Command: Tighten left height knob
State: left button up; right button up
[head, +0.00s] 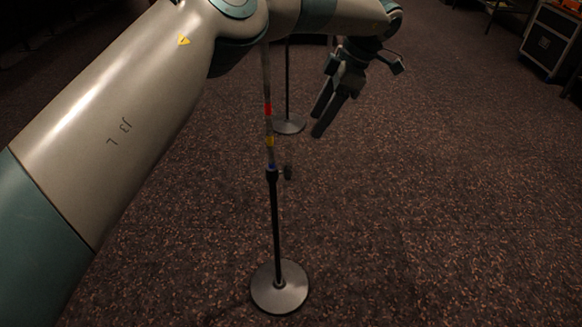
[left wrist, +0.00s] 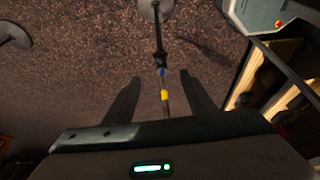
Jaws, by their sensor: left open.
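My left gripper (head: 316,124) is open and empty, above and right of the knob in the picture. In the left wrist view the banded pole (left wrist: 158,40) runs between the spread fingers (left wrist: 160,78); no contact shows. The knob is hard to make out there. My right gripper is not in view.
A second stand (head: 289,124) with a round base is farther back, partly behind my left arm. A dark case (head: 549,40) is at the far right. Wood-edged furniture (left wrist: 285,75) shows right in the left wrist view. The carpet (head: 430,220) is open on the right.

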aim_at(288, 173)
pick_arm(q)
jog(key=shift+f, duration=0.15)
jog(key=x, duration=1.7)
jog(key=shift+f+p, duration=0.15)
jog(key=shift+p, duration=0.15)
jog(key=c, duration=1.1)
